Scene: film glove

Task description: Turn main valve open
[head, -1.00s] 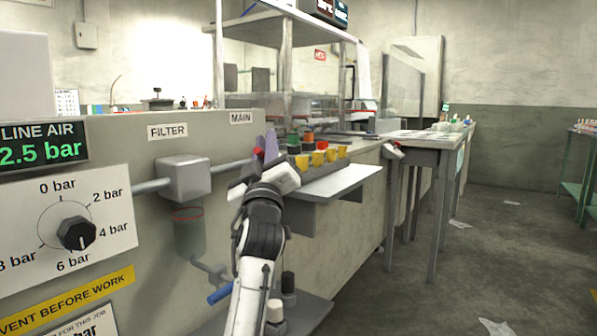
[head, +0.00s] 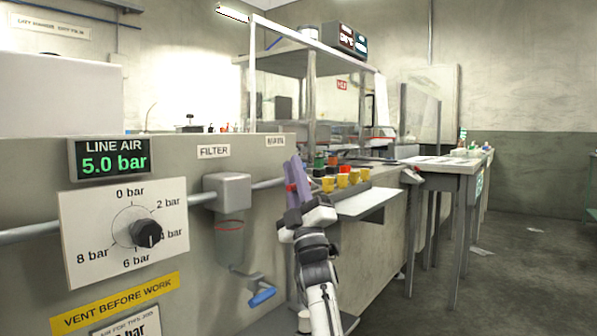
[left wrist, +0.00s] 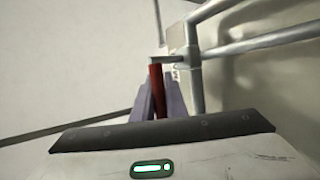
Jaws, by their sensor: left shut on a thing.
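The main valve's red handle (head: 291,187) sits on the pipe below the MAIN label (head: 275,141), right of the filter. My left gripper (head: 297,172) is at it, its purple fingers pointing up and tilted slightly left. In the left wrist view the red handle (left wrist: 157,90) stands between the two fingers (left wrist: 160,102), which are shut on it. Grey pipes meet just beyond it. The fingers hide much of the valve, so its exact angle is hard to tell. The line air display (head: 115,157) reads 5.0 bar. My right gripper is not in view.
The filter box (head: 228,191) is left of my gripper, with a blue-handled drain (head: 262,296) below. A pressure knob (head: 146,233) is on the panel at left.

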